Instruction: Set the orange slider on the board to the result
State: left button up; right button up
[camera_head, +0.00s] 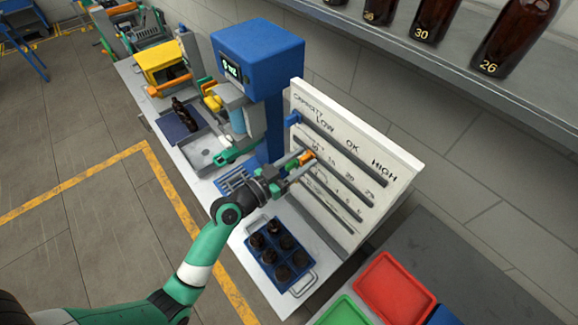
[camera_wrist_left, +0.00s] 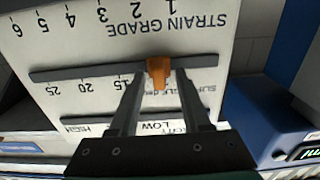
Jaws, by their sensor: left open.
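The white board (camera_head: 398,160) stands upright with slots labelled capacity, a middle number scale and strain grade. The orange slider (camera_head: 307,158) sits on the middle slot, toward its low-number end; it also shows in the left wrist view (camera_wrist_left: 158,72), to the right of the 15 mark in that upside-down picture. The number beside it is hidden. My left gripper (camera_head: 300,164) is at the board, with its fingers apart on either side of the orange slider; I cannot tell whether they touch it. My right gripper is out of view.
A blue machine (camera_head: 258,50) with a small green display (camera_head: 231,69) stands left of the board. A blue crate of amber bottles (camera_head: 283,283) sits in front of the board. Red (camera_head: 392,290) and green (camera_head: 345,314) trays lie at the right. A bottle shelf (camera_head: 470,75) runs above.

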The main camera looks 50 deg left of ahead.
pick_arm(q)
jog(key=s+b, duration=0.2)
jog(key=s, duration=0.8)
jog(key=shift+s, duration=0.4)
jog(key=shift+d, duration=0.1)
